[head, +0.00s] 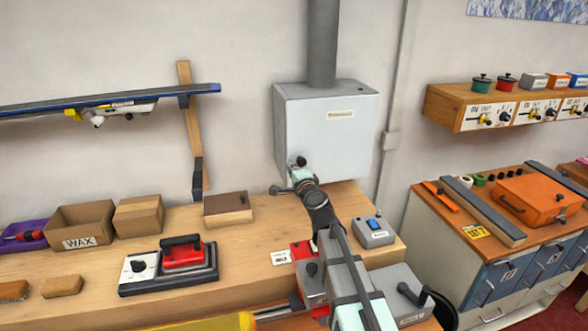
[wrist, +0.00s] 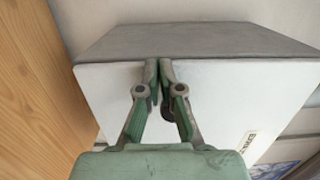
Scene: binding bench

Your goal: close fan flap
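The fan box (head: 345,125) is a pale box with a white front, a small label and a grey duct rising from its top. A small dark knob (head: 301,161) shows low on the left of the front. My gripper (head: 297,181) is right below it, in front of the box's lower left. In the wrist view, the white face (wrist: 105,90) and grey edge of the box fill the background. My gripper (wrist: 159,66) has its fingertips nearly together, with nothing seen between them. A dark knob (wrist: 168,110) is partly hidden behind the right finger. Contact and the flap's angle are unclear.
The wooden bench (head: 85,270) below holds a wax box (head: 82,224), a red iron (head: 184,252) on its base and a blue-switched box (head: 374,232). A wall shelf (head: 455,107) and a cabinet (head: 440,250) stand at right.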

